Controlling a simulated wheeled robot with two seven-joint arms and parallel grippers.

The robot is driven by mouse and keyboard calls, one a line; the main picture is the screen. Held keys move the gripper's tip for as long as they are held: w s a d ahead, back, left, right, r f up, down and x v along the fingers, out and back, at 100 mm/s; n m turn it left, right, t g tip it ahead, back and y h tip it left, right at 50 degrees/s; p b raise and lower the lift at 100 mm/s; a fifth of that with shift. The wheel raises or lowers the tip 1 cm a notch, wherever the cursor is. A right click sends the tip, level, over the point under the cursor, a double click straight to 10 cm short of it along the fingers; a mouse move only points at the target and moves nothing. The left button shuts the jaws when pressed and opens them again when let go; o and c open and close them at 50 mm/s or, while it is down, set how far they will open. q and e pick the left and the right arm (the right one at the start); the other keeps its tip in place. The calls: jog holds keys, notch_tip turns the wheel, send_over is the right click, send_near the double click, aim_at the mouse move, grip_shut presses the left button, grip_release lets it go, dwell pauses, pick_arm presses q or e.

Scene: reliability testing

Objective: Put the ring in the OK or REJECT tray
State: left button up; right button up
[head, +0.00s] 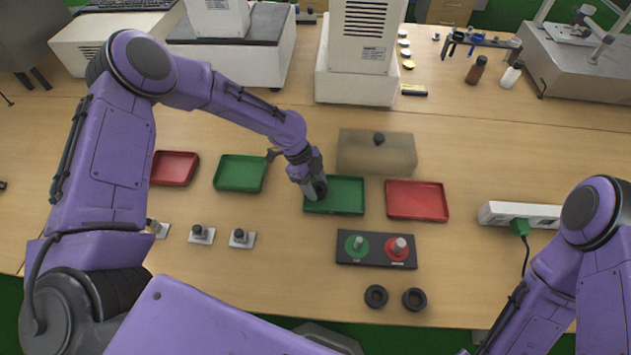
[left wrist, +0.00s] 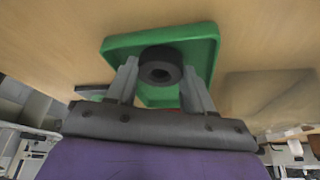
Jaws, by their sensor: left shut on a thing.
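My left gripper (head: 313,191) is over the left part of the middle green tray (head: 345,210), shut on a black ring (head: 321,188). In the left wrist view the ring (left wrist: 160,66) sits between the fingers of the left gripper (left wrist: 160,85), with the green tray (left wrist: 205,38) behind it; whether it touches the tray floor is unclear. A red tray (head: 417,215) lies right of this green tray. Another red tray (head: 174,168) and green tray (head: 240,188) lie to the left. My right arm shows at the right, its gripper out of view.
Two black rings (head: 376,296) lie near the front edge, below a panel (head: 376,262) with green and red buttons. A translucent box (head: 376,152) stands behind the middle green tray. Several posts on plates (head: 201,234) stand front left. A power strip (head: 500,212) lies right.

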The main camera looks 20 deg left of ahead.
pick_arm(q)
jog(key=shift+w+f, duration=0.1)
jog(key=shift+f, duration=0.25)
jog(key=o, duration=1)
jog(key=b+v, duration=0.2)
jog(key=v, duration=1)
jog(key=shift+d, duration=0.1)
